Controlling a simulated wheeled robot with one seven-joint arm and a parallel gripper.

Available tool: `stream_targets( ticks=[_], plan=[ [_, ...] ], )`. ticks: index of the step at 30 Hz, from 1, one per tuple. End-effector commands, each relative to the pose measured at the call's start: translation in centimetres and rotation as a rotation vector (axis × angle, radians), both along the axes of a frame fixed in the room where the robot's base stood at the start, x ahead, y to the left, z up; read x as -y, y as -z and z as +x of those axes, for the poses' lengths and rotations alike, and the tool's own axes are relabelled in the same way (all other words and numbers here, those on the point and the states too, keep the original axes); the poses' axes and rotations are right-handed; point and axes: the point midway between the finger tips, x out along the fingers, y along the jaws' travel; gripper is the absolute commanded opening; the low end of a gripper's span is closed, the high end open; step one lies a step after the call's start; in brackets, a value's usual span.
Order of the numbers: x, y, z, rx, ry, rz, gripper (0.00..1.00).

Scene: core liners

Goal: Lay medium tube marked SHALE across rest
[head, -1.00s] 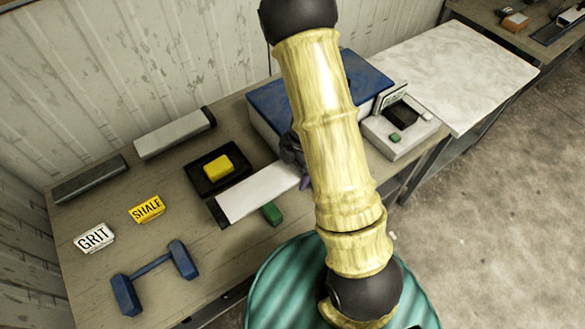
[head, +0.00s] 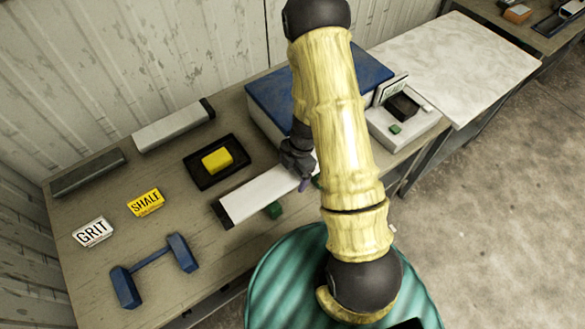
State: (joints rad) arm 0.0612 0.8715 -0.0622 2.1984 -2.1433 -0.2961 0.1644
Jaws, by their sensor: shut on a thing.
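My gripper (head: 301,172) is shut on a long white tube (head: 262,195) with a dark left end, gripping near its right end. The tube's right end is hidden behind my gripper and arm. No lettering shows on it, and I cannot tell whether it touches the table. The blue rest (head: 153,262), two end blocks joined by a thin bar, stands empty at the table's front left.
A black tray (head: 198,180) with a yellow block sits behind the held tube. A green block (head: 274,210) is partly covered by that tube. A blue-topped box (head: 270,98) and a grey device (head: 410,130) stand right.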

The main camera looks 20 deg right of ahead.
Motion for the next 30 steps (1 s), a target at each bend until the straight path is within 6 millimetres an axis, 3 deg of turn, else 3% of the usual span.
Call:
stream_targets(
  ticks=[11, 12, 15, 23, 30],
  plan=[
    [-0.1, 0.2, 0.0, 0.002, -0.002, 0.002, 0.12],
    [0.0, 0.3, 0.0, 0.000, -0.001, 0.000, 0.85],
    [0.0, 0.3, 0.0, 0.000, -0.001, 0.000, 1.00],
    [0.0, 0.0, 0.0, 0.000, -0.001, 0.000, 1.00],
    [0.4, -2.1, 0.2, 0.004, -0.003, -0.002, 1.00]
  ],
)
